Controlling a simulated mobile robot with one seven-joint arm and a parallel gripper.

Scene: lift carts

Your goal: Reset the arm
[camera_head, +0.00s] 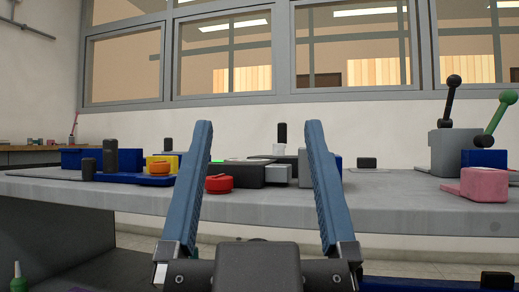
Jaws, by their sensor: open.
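My gripper (255,160) is in the lower middle of the head camera view, with its two blue fingers wide apart and pointing up and away. It is open, and I see nothing held between the fingers. The fingers overlap the view of a grey table (400,205) beyond them. A red round knob (219,184) and a dark grey box (262,175) on the table show between the fingers. The fingers hide parts of the table and its objects.
Left on the table are a blue plate (140,179), a yellow block with an orange knob (158,168) and dark cylinders. Right are a grey block (452,150) with a black lever, a green lever (495,118) and a pink block (484,184). Windows line the back wall.

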